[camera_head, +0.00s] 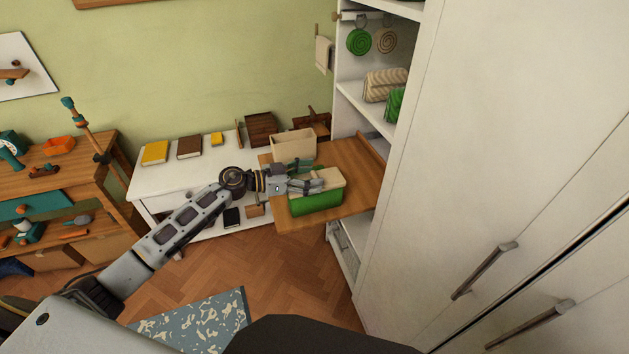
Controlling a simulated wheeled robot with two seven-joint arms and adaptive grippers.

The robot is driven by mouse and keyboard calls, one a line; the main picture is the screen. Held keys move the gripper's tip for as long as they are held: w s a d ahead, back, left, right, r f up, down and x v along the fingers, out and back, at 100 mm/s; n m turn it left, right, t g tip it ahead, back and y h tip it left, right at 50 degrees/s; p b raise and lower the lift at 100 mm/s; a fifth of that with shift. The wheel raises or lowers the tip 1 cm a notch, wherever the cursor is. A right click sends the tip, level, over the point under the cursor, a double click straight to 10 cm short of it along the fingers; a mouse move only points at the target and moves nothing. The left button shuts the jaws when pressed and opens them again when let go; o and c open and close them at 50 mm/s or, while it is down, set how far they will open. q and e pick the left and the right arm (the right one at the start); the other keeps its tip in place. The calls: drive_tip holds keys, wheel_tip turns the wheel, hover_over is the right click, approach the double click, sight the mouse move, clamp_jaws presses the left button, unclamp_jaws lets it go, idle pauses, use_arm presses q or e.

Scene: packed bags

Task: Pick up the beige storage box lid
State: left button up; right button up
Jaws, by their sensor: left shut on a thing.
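The beige storage box lid (331,177) is at the fingers of my left gripper (312,184), which is shut on its left part. The fingers hide some of the lid. The lid is over or just above a green item (317,204) near the front of the wooden board; I cannot tell whether they touch. The open beige storage box (294,146) stands behind, towards the wall, on the same board. My right gripper is out of view.
The wooden board (358,187) juts from the white wardrobe shelving. A white table (151,181) beside it holds books and a dark wooden box (262,129). The tall white wardrobe door (480,150) bounds the right side.

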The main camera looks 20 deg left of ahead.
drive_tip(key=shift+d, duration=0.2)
use_arm(q)
drive_tip(key=shift+r, duration=1)
wheel_tip(320, 180, up, 8)
drive_tip(key=p, duration=0.1)
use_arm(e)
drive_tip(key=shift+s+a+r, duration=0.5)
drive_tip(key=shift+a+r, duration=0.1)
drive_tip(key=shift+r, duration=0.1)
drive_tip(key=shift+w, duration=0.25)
use_arm(q)
drive_tip(key=shift+r+p, duration=0.1)
drive_tip(key=shift+p, duration=0.2)
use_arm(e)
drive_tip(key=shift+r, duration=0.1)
